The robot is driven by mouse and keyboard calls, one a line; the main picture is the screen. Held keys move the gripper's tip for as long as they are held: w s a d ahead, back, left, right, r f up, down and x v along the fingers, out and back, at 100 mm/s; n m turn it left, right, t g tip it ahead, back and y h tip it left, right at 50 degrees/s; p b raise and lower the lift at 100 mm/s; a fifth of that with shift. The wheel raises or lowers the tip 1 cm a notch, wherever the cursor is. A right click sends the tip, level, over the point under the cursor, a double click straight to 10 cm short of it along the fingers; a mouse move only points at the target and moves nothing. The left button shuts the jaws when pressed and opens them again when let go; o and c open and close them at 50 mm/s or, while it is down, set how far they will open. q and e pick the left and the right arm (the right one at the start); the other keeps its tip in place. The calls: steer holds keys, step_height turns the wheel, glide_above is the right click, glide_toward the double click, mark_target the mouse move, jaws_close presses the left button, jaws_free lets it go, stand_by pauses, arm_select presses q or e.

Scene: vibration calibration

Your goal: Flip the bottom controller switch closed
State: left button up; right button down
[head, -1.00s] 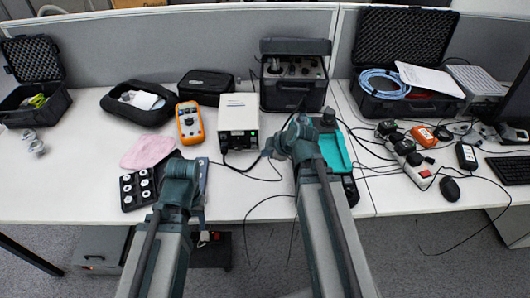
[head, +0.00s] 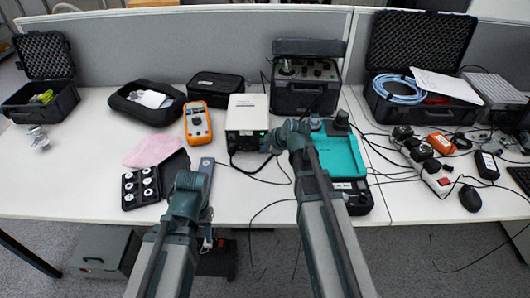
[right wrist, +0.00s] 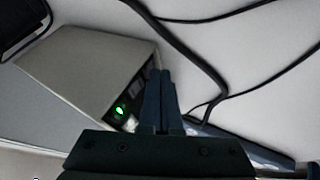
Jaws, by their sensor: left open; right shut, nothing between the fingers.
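The controller is a pale box (head: 247,112) on the table, with a small green light on its front. In the right wrist view the box (right wrist: 85,75) lies at the left, with the green light near its lower right corner. Small dark and light parts show on the front panel, but I cannot tell the bottom switch's position. My right gripper (head: 270,144) is at the box's lower right front corner. In the right wrist view its fingers (right wrist: 160,80) are together and empty, beside the panel. My left gripper (head: 205,213) is low near the table's front edge, its fingers unclear.
Black cables run over the table to the right of the box. An orange multimeter (head: 197,122) stands to its left, and a teal tray (head: 340,155) lies to the right under my right arm.

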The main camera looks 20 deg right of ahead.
steer(key=shift+w+d+r, duration=0.15)
steer(key=shift+w+r, duration=0.1)
steer(key=shift+w, duration=0.25)
steer(key=shift+s+f, duration=0.15)
steer(key=shift+s, duration=0.05)
steer(key=shift+w+r+p, duration=0.15)
steer(key=shift+r+p, duration=0.7)
steer(key=shift+p, duration=0.15)
